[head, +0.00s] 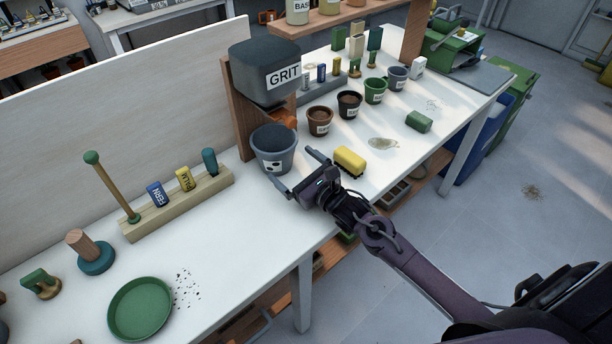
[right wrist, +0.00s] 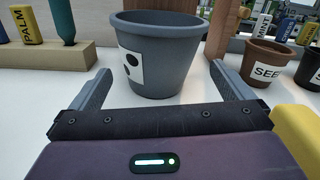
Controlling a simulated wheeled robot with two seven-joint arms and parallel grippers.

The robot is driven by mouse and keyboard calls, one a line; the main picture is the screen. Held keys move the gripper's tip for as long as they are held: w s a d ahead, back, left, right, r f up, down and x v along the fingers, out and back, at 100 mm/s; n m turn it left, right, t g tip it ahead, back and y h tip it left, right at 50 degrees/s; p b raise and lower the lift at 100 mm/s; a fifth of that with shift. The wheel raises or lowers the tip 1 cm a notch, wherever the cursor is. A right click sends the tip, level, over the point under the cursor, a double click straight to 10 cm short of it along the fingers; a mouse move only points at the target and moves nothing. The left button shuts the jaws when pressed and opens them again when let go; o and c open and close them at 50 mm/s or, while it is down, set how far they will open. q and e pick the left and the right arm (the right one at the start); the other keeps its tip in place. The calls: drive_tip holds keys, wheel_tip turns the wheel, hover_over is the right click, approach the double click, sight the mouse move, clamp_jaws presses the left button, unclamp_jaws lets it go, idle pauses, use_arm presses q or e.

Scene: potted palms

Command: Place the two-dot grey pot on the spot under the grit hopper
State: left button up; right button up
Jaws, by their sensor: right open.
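The spot under the hopper is hidden by the pot. My left gripper is not in view.
A yellow block (head: 349,160) lies close to the right of my right gripper. Small labelled pots, including a brown one (head: 319,121), stand in a row behind it. A wooden rack (head: 178,203) and a green dish (head: 140,308) are at left.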

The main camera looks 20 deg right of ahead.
drive_tip(key=shift+v, duration=2.25)
